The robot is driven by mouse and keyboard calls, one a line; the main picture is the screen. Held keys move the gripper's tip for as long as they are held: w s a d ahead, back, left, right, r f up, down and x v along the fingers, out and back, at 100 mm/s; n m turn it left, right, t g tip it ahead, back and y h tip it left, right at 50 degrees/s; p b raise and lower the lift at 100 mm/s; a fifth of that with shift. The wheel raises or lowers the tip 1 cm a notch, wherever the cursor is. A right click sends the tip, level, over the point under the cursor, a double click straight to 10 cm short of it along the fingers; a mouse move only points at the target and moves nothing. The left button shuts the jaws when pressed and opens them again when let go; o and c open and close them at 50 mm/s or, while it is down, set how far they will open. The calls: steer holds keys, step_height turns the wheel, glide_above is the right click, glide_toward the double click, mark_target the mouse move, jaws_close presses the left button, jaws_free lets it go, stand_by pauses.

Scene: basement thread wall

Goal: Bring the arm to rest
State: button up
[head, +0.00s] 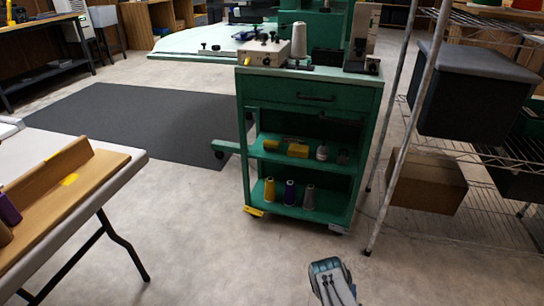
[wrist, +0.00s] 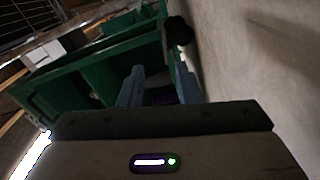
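My gripper (wrist: 159,72) shows in the wrist view as two blue-grey fingers standing apart, with a gap between them. It looks open, and I see nothing held between the fingers. Past the fingertips lies the green cart, seen tilted, with a dark purple patch low between the fingers that I cannot make out. In the head view a grey and white part of my arm rises at the bottom edge, in front of the green cart (head: 312,88). I cannot make out the fingers there.
The cart's lower shelf holds a yellow, a purple and a grey cone. A wire rack (head: 480,150) with bins stands to the right. A white folding table (head: 128,156) with a wooden tray is at left. Floor between table and cart is clear.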

steer(key=w+r+m+g+p, duration=0.25)
steer(key=w+r+p, duration=0.25)
steer(key=w+r, duration=0.5)
steer(key=w+r+m+g+p, duration=0.2)
steer(key=w+r+m+p, duration=0.3)
steer(key=r, duration=0.9)
steer(key=w+a+r+m+g+y+p, duration=0.1)
steer(key=a+r+p, duration=0.25)
steer(key=r, duration=0.95)
steer(key=w+a+r+m+g+y+p, duration=0.15)
steer(key=r+p, duration=0.35)
steer(key=r, duration=0.9)
steer(key=s+a+r+g+y+p, duration=0.1)
steer(key=s+a+r+p, duration=0.2)
steer(key=r, duration=0.5)
steer(key=s+a+r+m+g+p, duration=0.1)
steer(key=s+a+r+p, duration=0.15)
steer(key=s+r, duration=0.45)
steer(key=s+a+r+g+y+p, duration=0.1)
steer(key=s+a+r+p, duration=0.15)
steer(key=r, duration=0.65)
steer(key=s+a+r+g+p, duration=0.1)
steer(key=s+r+g+p, duration=0.1)
steer(key=s+r+p, duration=0.3)
steer(key=s+a+r+m+g+p, duration=0.1)
steer(key=s+r+p, duration=0.4)
steer(key=s+r, duration=0.8)
steer(key=s+g, duration=0.1)
steer(key=s, duration=0.7)
steer(key=shift+g, duration=0.3)
